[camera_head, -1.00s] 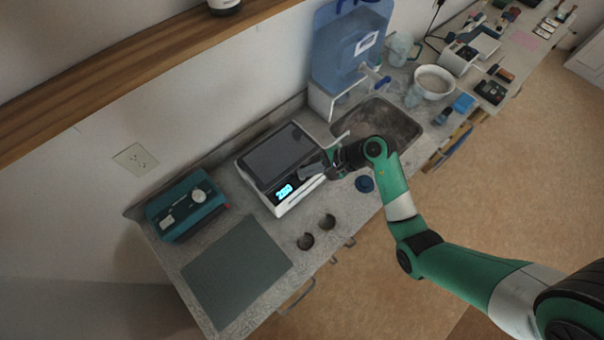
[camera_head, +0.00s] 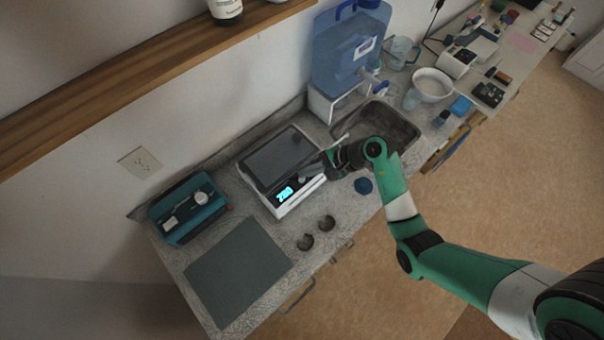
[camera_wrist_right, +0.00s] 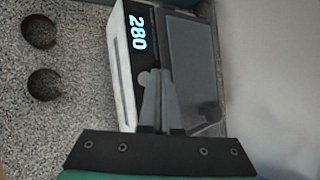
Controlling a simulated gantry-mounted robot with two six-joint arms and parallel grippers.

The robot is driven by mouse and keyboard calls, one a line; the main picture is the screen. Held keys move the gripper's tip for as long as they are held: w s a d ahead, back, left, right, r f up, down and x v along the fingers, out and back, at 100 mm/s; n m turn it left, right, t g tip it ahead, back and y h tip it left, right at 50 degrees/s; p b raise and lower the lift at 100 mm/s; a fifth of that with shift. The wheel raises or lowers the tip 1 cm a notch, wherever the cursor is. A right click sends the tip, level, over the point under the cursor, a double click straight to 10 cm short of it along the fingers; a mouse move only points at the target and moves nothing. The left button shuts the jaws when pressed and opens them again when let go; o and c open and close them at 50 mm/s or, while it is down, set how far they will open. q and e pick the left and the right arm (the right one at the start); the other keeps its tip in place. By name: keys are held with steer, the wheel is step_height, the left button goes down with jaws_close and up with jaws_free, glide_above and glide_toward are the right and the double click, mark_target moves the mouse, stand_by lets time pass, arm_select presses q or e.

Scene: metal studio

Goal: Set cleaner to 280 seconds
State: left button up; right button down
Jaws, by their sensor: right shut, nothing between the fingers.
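The cleaner (camera_head: 278,163) is a white box with a dark grey lid on the counter. Its lit blue display (camera_head: 285,193) is on the front panel, and in the right wrist view the display (camera_wrist_right: 137,32) reads 280. My right gripper (camera_head: 308,176) is shut and empty at the right part of the front panel. In the right wrist view its fingertips (camera_wrist_right: 157,72) are just beside a round grey knob (camera_wrist_right: 145,79) on the panel; I cannot tell whether they touch it. My left gripper is not in view.
A teal box (camera_head: 190,207) and a dark grey mat (camera_head: 238,272) lie left of the cleaner. Two dark rings (camera_head: 316,232) and a blue round cap (camera_head: 363,186) are in front of it. A sink (camera_head: 392,121) and a blue water tank (camera_head: 348,50) are to the right.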

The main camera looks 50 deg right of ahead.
step_height(320, 180, up, 5)
steer(key=p, duration=0.4)
steer(key=shift+f, duration=0.1)
